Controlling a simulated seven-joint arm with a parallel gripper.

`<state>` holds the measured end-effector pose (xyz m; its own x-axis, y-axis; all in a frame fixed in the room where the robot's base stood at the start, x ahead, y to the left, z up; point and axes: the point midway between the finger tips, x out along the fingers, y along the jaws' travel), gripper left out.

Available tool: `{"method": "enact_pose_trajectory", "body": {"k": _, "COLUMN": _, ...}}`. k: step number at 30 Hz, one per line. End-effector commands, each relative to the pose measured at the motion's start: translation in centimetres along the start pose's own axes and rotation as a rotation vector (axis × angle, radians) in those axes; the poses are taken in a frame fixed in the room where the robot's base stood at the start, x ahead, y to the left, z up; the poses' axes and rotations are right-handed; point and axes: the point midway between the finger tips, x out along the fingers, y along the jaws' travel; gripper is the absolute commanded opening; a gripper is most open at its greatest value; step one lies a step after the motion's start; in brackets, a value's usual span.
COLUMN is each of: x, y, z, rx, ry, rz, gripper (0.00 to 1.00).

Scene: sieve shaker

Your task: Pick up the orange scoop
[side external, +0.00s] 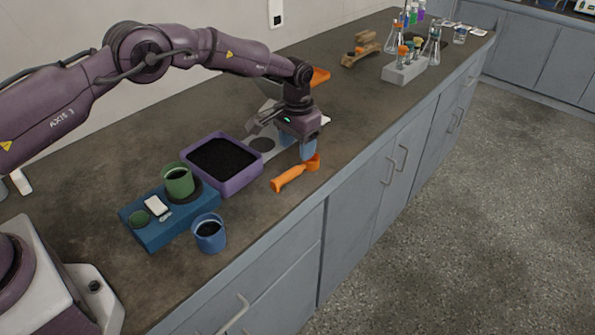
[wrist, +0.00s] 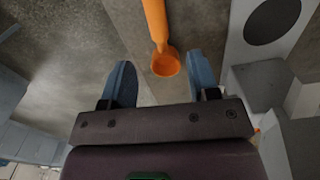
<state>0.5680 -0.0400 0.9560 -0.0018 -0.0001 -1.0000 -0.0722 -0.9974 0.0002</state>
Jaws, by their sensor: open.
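The orange scoop (side external: 290,177) lies on the dark countertop near its front edge, to the right of the purple tray. Its handle points to the lower left and its cup end to the upper right in the side view. My gripper (side external: 307,152) is just above the cup end, pointing down. In the wrist view, my gripper (wrist: 161,80) is open, with two blue fingers apart and nothing between them but the scoop's round cup end. The orange scoop (wrist: 157,30) also shows there, its handle running to the top edge of the picture. The fingers do not visibly touch it.
A purple tray (side external: 233,185) of black granules stands left of the scoop. A blue sieve shaker base (side external: 157,232) with a green cup (side external: 178,181) and a blue cup (side external: 209,233) stand further left. A grey device (side external: 264,128) is behind my gripper. Glassware stands in a rack (side external: 403,72) far right.

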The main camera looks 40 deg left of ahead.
Motion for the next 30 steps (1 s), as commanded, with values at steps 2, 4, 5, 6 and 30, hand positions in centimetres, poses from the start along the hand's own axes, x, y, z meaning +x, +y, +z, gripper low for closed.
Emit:
{"method": "enact_pose_trajectory", "body": {"k": 2, "x": 1.0, "y": 0.0, "z": 0.0, "rx": 0.000, "ry": 0.001, "rz": 0.000, "gripper": 0.55}}
{"method": "enact_pose_trajectory", "body": {"k": 4, "x": 1.5, "y": 0.0, "z": 0.0, "rx": 0.000, "ry": 0.002, "rz": 0.000, "gripper": 0.55}}
{"method": "enact_pose_trajectory", "body": {"k": 5, "x": 1.6, "y": 0.0, "z": 0.0, "rx": 0.000, "ry": 0.001, "rz": 0.000, "gripper": 0.55}}
{"method": "enact_pose_trajectory", "body": {"k": 6, "x": 1.8, "y": 0.0, "z": 0.0, "rx": 0.000, "ry": 0.001, "rz": 0.000, "gripper": 0.55}}
{"method": "enact_pose_trajectory", "body": {"k": 30, "x": 6.8, "y": 0.0, "z": -0.1, "rx": 0.000, "ry": 0.002, "rz": 0.000, "gripper": 0.21}}
